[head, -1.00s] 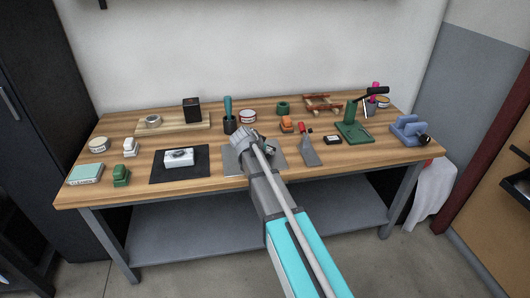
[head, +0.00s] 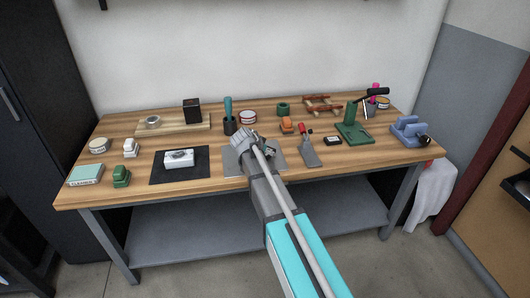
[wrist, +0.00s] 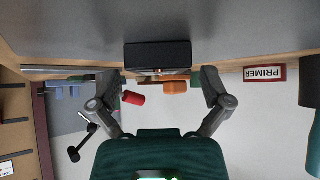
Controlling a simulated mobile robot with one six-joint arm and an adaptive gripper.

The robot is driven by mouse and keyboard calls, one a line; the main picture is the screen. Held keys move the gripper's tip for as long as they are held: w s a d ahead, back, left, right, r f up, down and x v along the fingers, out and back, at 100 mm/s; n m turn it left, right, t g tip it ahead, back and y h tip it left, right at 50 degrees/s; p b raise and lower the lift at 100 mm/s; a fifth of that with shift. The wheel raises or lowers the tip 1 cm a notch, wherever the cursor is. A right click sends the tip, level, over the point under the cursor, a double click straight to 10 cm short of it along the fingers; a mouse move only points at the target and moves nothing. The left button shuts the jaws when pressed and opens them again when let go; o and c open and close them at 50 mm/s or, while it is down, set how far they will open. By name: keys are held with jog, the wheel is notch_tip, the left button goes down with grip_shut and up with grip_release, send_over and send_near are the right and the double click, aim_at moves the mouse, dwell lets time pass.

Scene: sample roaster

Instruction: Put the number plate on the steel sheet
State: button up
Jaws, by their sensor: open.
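The steel sheet (head: 233,166) lies flat near the front middle of the bench, partly hidden by my arm. It also fills the top of the wrist view (wrist: 70,25), which is upside down. A dark oblong piece (wrist: 158,55), which I take to be the number plate, rests on the grey surface there. Its face is plain black, and no digits can be read. My gripper (wrist: 163,82) is open, with its fingers spread either side of the plate's line and apart from it. In the head view my gripper (head: 243,138) is above the sheet and hides the plate.
A scraper (head: 308,150) lies just right of the sheet, with a small black box (head: 333,141) beyond it. A dark mat (head: 160,174) with a white device (head: 180,158) is to the left. An orange object (head: 288,125) and a primer tin (head: 248,117) stand behind.

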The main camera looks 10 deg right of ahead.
jog(key=p+v, duration=0.7)
jog(key=v, duration=0.3)
jog(key=shift+d+r, duration=0.1)
jog(key=shift+r, duration=0.1)
jog(key=shift+p+v, duration=0.8)
jog(key=shift+v, duration=0.2)
jog(key=shift+f, duration=0.1)
jog(key=s+d+f+n+g+y, duration=0.2)
jog(key=s+n+g+y, duration=0.1)
jog(key=s, duration=0.8)
jog(key=s+d+f+n+g+y, duration=0.3)
jog(key=s+n, duration=0.3)
jog(key=s, duration=0.6)
jog(key=shift+d+f, duration=0.2)
